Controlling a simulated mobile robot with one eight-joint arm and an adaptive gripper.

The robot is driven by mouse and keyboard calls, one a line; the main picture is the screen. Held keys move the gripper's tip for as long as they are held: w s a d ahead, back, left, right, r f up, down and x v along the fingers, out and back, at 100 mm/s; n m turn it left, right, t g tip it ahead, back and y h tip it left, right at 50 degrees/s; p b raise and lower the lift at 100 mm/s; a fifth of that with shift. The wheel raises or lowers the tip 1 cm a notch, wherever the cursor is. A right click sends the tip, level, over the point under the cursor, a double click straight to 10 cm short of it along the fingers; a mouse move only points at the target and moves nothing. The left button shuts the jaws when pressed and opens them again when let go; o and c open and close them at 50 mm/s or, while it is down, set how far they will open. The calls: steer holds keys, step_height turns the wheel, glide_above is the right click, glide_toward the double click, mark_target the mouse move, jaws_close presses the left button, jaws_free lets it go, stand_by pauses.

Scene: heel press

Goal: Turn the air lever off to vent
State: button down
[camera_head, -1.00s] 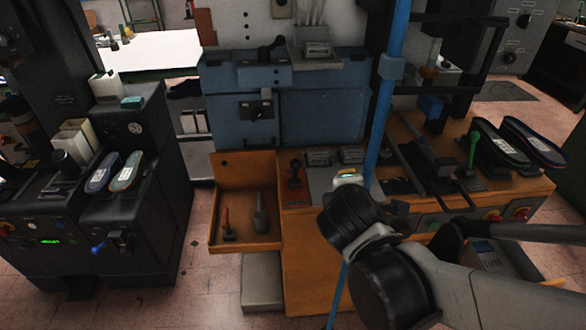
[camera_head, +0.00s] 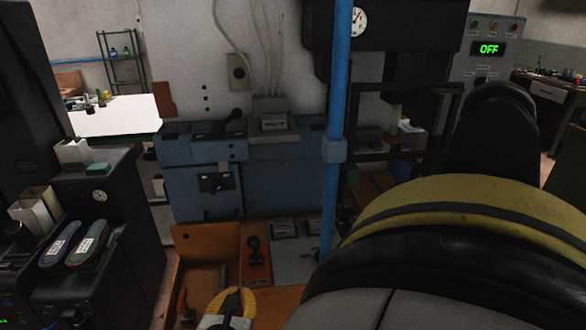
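Several levers show, and no readable label tells which is the air lever. A black-knobbed lever (camera_head: 255,258) stands on a red plate on the orange bench. A black lever (camera_head: 233,120) sits on top of the blue cabinet, and a black handle (camera_head: 214,183) is on its front. Whether any is on or vented cannot be read. A yellow, black and grey part at the bottom edge (camera_head: 230,306) seems to be the end of my arm, maybe my gripper. Its fingers are not clear, and it appears apart from the levers.
A blue upright post (camera_head: 338,110) stands before the blue cabinet (camera_head: 284,180). My large arm link hides the right bench. An orange tray (camera_head: 207,243) holds a red-handled tool (camera_head: 184,306). A dark machine with shoe soles (camera_head: 85,250) stands left. A panel display (camera_head: 488,49) reads OFF.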

mark_target(255, 249)
steer(key=shift+w+f, duration=0.1)
steer(key=b+x, duration=0.3)
steer(key=x, duration=0.7)
steer(key=shift+w+d+f, duration=0.1)
steer(key=shift+w, duration=0.15)
steer(key=shift+w+r+b, duration=0.25)
steer(key=shift+w, duration=0.25)
steer(key=shift+w+r+b, duration=0.25)
steer(key=shift+w+r, duration=0.05)
steer(key=shift+w, duration=0.25)
steer(key=shift+w+r, duration=0.25)
steer(key=shift+w, duration=0.3)
steer(key=shift+r, duration=0.15)
steer(key=shift+w+r+p, duration=0.1)
steer(key=shift+w+p, duration=0.05)
steer(key=shift+p, duration=0.2)
steer(key=shift+g, duration=0.4)
